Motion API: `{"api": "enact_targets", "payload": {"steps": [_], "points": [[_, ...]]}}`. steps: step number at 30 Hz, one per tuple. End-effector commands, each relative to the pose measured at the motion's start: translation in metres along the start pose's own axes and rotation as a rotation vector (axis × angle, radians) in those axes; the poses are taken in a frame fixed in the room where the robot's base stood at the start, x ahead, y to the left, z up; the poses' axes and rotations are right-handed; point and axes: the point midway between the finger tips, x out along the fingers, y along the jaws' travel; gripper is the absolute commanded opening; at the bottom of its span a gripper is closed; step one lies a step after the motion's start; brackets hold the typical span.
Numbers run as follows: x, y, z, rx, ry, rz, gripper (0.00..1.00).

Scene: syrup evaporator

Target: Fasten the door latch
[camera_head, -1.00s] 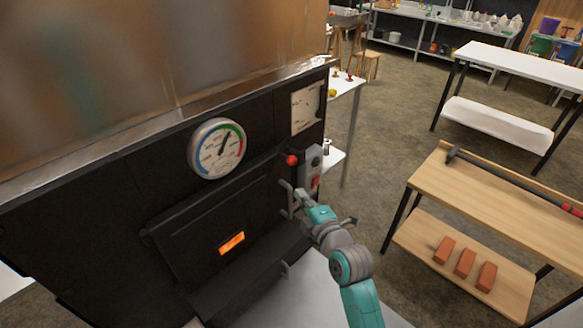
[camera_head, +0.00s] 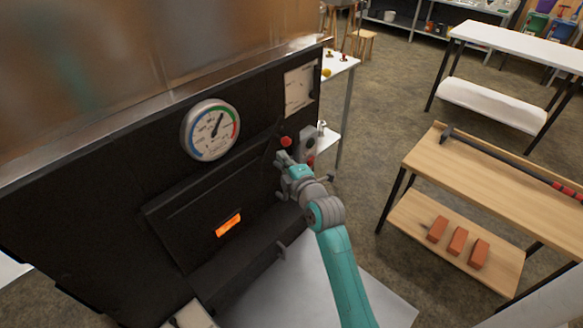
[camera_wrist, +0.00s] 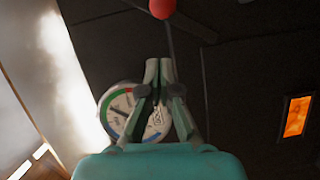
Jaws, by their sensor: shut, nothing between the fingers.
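The black firebox door (camera_head: 205,205) with a glowing orange window (camera_head: 228,225) looks closed on the evaporator's front; the window also shows in the wrist view (camera_wrist: 297,116). The latch handle ends in a red ball (camera_head: 286,141), which sits at the top of the wrist view (camera_wrist: 162,8) with a thin dark rod below it. My gripper (camera_head: 281,160) is at the door's right edge, just below the ball. In the wrist view its fingertips (camera_wrist: 158,65) are together and empty, beneath the ball and close to the rod. I cannot tell whether they touch the rod.
A round dial gauge (camera_head: 210,130) is above the door. A grey switch box (camera_head: 307,145) is right of the latch, partly behind my arm. A wooden bench (camera_head: 480,175) with several bricks below stands right, with open floor between.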

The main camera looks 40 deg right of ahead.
Motion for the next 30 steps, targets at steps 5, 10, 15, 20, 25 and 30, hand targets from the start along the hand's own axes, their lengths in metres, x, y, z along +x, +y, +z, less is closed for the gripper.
{"api": "enact_targets", "payload": {"steps": [5,10,15,20,25,30], "points": [[0.027,0.0,0.01,0.0,-0.003,-0.002,0.0],[0.04,0.0,0.023,0.0,-0.002,-0.001,0.0],[0.045,0.0,0.028,0.0,-0.001,0.0,0.0],[0.045,0.0,0.029,0.0,-0.001,0.0,0.0],[0.045,0.0,0.029,0.0,-0.001,-0.001,0.0],[0.046,0.0,0.03,0.014,-0.001,-0.007,0.0]]}}
